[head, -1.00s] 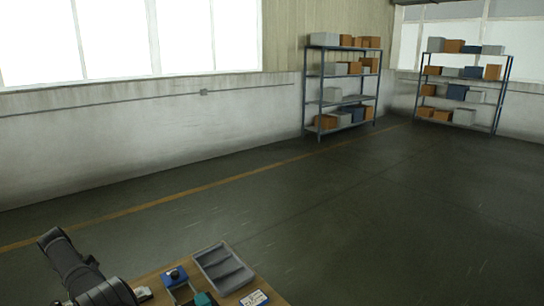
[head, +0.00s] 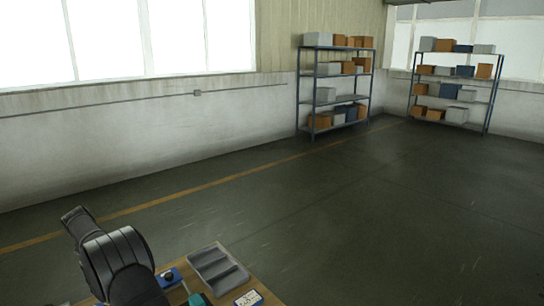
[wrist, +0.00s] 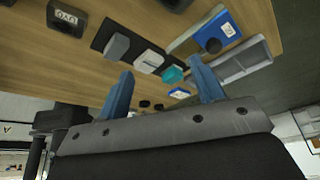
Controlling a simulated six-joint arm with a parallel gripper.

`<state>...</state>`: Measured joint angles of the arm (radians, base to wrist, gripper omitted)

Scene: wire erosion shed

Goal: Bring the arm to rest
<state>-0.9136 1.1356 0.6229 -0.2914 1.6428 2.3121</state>
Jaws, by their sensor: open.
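My gripper (wrist: 163,92) shows in the wrist view with its two blue fingers apart and nothing between them. It is above the wooden table (wrist: 165,50), clear of the things on it. In the head view my arm is at the lower left, over the edge of the table (head: 262,283), and the gripper itself does not show there.
On the table are a grey compartment tray (head: 217,269), a blue box with a dark knob (head: 169,276), a teal object (wrist: 173,74), a grey block (wrist: 117,46) and a labelled card (head: 249,299). Shelving racks (head: 335,85) stand far off by the wall. The floor between is clear.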

